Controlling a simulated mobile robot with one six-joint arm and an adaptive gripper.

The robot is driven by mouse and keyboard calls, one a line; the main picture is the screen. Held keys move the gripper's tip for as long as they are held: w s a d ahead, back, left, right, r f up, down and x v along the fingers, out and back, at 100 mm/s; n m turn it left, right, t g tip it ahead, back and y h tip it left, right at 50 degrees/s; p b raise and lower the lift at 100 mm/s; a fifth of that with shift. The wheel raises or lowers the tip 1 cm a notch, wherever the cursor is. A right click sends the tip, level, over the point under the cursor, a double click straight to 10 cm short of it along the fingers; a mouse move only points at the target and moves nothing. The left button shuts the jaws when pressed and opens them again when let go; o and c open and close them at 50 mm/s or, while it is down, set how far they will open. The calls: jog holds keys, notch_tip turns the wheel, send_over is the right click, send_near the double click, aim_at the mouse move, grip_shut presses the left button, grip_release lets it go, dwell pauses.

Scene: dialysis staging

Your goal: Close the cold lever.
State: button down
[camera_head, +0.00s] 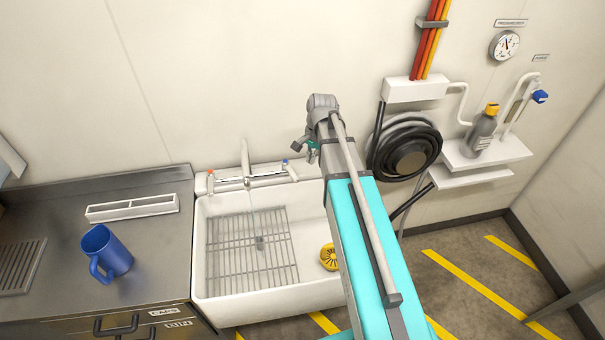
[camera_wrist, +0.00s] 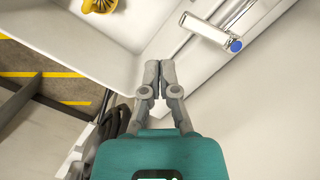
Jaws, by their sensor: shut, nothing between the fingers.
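The white sink (camera_head: 205,248) has a metal faucet on its back rim, with a tall spout (camera_head: 245,160). The cold lever (camera_head: 287,166), marked blue, is at the faucet's right end. The hot lever (camera_head: 211,180), marked red-orange, is at the left end. A thin stream of water appears to fall from the spout. In the wrist view, the cold lever's blue end (camera_wrist: 235,46) lies up and right of my gripper (camera_wrist: 160,68). My gripper is shut and empty, apart from the lever. In the head view, my gripper (camera_head: 306,148) is small, just right of the cold lever.
A yellow round item (camera_head: 328,257) lies in the sink's right part, beside a wire rack (camera_head: 240,262). A blue mug (camera_head: 105,252) stands on the left counter. A black hose reel (camera_head: 405,150) and a shelf (camera_head: 505,151) with a grey bottle (camera_head: 482,130) are right of my arm.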

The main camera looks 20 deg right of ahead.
aim_at(290, 172)
jog(key=w+d+m+y, duration=0.1)
jog(key=w+d+m, duration=0.4)
jog(key=shift+w+f+b, duration=0.35)
jog(key=shift+a+f, duration=0.1)
jog(key=s+a+f+b, duration=0.1)
jog(key=a+f+b, duration=0.5)
jog(key=f+b, duration=0.3)
jog(key=shift+a+f+b, duration=0.15)
jog(key=shift+f+b, duration=0.1)
jog(key=shift+b, duration=0.1)
dwell(0.7)
jog(key=shift+s+d+m, duration=0.15)
jog(key=shift+d+m, duration=0.05)
jog(key=shift+m, duration=0.1)
